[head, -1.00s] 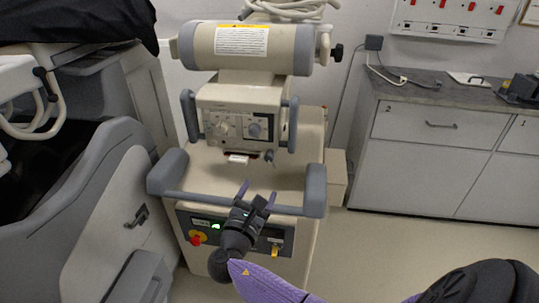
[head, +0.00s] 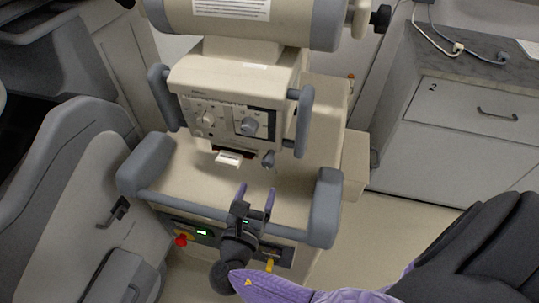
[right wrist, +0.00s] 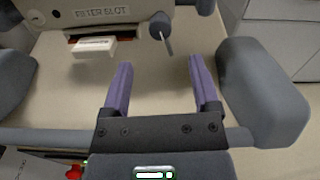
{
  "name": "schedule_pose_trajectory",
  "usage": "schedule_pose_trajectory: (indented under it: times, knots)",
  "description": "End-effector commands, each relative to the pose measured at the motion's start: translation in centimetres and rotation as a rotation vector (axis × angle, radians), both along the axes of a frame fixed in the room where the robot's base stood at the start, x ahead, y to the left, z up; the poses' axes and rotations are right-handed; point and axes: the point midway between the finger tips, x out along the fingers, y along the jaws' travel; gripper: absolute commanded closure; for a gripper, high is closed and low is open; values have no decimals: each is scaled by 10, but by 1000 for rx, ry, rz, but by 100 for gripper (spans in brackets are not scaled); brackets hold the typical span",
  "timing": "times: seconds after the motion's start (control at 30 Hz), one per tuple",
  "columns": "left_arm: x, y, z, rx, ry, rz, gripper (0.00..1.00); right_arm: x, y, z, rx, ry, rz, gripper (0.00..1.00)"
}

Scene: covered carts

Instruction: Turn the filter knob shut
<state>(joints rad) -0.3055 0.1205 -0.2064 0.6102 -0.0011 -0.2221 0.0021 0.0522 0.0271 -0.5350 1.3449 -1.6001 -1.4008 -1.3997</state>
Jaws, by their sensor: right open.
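The filter knob (head: 268,159) is a small dark grey knob at the lower right of the cart's control box. In the right wrist view the knob (right wrist: 158,27) has a thin light pin pointing down and slightly right. Left of it, a white filter piece (right wrist: 95,48) sticks out of the slot marked FILTER SLOT; it also shows in the head view (head: 229,158). My right gripper (head: 255,190) is open and empty, below and in front of the knob. In the wrist view, its purple fingers (right wrist: 159,65) point toward the knob, apart from it. My left gripper is out of view.
A grey push handle (head: 190,205) crosses the cart's front below my right gripper, with thick end pads. Two grey side grips (head: 303,122) flank the control box. A grey machine (head: 70,190) stands close on the left. A cabinet (head: 455,150) is at right.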

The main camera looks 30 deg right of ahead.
Motion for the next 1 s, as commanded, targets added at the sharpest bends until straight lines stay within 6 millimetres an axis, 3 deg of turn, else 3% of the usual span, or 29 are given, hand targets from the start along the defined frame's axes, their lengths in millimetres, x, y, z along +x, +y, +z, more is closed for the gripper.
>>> schedule_pose_trajectory:
  times: [0.1, 0.3, 0.67, 1.0]
  knots:
    - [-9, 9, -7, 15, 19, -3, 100, 20, -24, -2, -3, -3, -2, 22]
    - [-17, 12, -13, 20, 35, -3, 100, 45, -52, -2, -2, -1, -1, 22]
    - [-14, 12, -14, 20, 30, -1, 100, 51, -60, 0, 1, -1, 0, 24]
    - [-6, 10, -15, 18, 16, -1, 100, 51, -59, 0, 0, 0, 0, 96]
